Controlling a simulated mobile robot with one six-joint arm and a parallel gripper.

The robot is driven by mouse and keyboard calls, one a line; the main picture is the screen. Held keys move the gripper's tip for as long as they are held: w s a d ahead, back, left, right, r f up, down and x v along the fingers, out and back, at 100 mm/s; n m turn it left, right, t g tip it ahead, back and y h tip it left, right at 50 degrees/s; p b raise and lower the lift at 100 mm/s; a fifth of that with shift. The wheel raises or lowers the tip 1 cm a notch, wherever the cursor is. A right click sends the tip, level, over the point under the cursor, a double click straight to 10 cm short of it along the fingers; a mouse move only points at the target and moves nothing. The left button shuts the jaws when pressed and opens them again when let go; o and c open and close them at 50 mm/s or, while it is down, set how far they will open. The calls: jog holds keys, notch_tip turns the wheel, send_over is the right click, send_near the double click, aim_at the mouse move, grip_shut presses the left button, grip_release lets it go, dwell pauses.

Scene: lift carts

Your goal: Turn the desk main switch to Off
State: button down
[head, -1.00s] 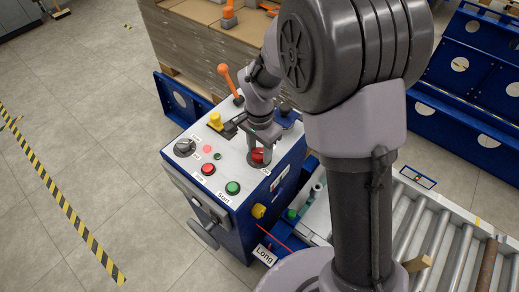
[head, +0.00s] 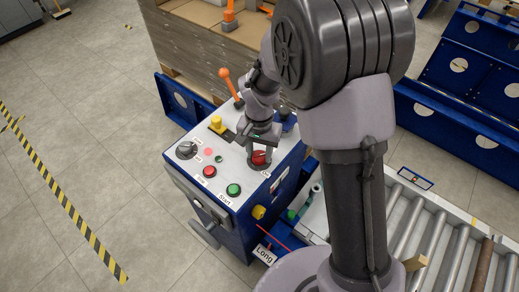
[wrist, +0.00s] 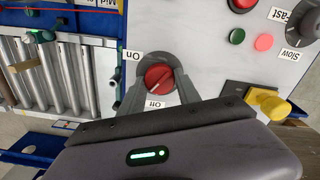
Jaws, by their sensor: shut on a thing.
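The main switch is a red rotary knob (wrist: 158,77) on a dark round base on the desk's pale panel. It also shows in the head view (head: 259,158). A label (wrist: 133,56) on the left side of the knob in the wrist view reads On. A second label (wrist: 154,104) below it looks like Off, but is small and upside down. My gripper (wrist: 160,74) is over the knob, with one grey finger on each side, shut on it. In the head view my gripper (head: 259,150) points down at the panel and hides part of the switch base.
On the same panel are a green Start button (head: 233,190), a red button (head: 210,171), a black Fast/Slow dial (head: 186,149), a yellow knob (head: 216,123) and an orange-topped lever (head: 225,77). A roller conveyor (head: 440,235) lies to the right. Open floor lies left.

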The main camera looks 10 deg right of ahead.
aim_at(259, 154)
jog(key=n+p, duration=0.1)
jog(key=n, duration=0.3)
jog(key=shift+r+p, duration=0.1)
jog(key=shift+p, duration=0.3)
jog(key=shift+n+p, duration=0.45)
jog(key=shift+n, duration=0.95)
jog(key=c, duration=0.9)
grip_release()
jog(key=shift+o, duration=0.2)
notch_tip(259, 154, up, 17)
jog(key=p, duration=0.6)
jog(key=shift+r, duration=0.15)
